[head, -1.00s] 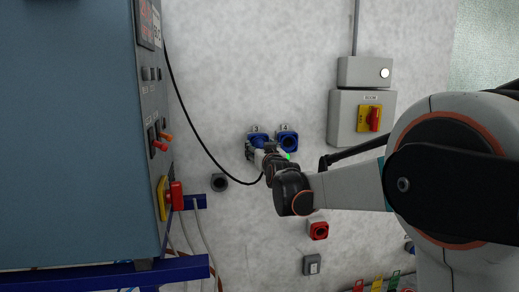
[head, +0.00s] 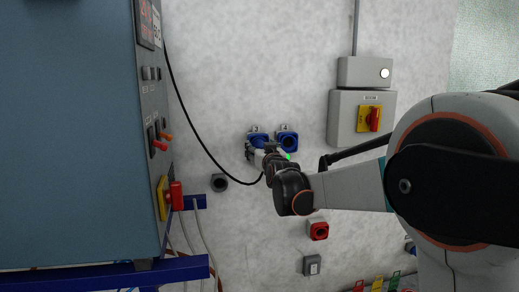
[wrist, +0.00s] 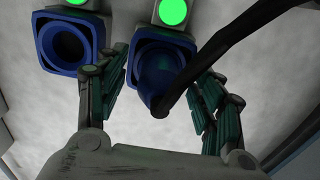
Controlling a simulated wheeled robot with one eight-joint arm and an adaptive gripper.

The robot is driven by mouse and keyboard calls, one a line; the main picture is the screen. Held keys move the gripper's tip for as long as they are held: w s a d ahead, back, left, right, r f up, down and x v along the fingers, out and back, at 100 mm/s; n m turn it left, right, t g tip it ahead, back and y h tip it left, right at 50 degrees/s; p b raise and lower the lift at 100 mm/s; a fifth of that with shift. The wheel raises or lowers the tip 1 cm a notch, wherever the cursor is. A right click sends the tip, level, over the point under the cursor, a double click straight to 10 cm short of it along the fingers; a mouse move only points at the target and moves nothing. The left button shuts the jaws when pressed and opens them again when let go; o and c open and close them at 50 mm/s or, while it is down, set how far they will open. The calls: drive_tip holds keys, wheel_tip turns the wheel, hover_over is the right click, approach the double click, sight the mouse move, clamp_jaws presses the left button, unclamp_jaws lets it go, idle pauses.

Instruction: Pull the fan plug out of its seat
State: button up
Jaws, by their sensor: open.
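Two blue wall sockets sit side by side. In the wrist view, the blue fan plug (wrist: 157,80) is in the right-hand socket (wrist: 135,52), and its black cable (wrist: 222,42) runs to the upper right. My gripper (wrist: 157,92) is open, with one finger on each side of the plug; I cannot tell whether either finger touches it. In the head view my gripper (head: 262,153) is at the left socket (head: 257,138) and hides most of the plug. The cable (head: 208,150) hangs from the blue-grey cabinet to this spot.
The neighbouring socket (head: 288,141) is empty, with a dark hole. Green lights (wrist: 173,11) show by the sockets in the wrist view. A grey switch box (head: 348,125) with a red-yellow knob is to the right. The cabinet (head: 70,130) fills the left.

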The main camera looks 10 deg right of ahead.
idle(0.3)
clamp_jaws()
drive_tip(key=shift+s, duration=0.1)
drive_tip(key=shift+s+b, duration=0.3)
drive_tip(key=shift+s, duration=2.6)
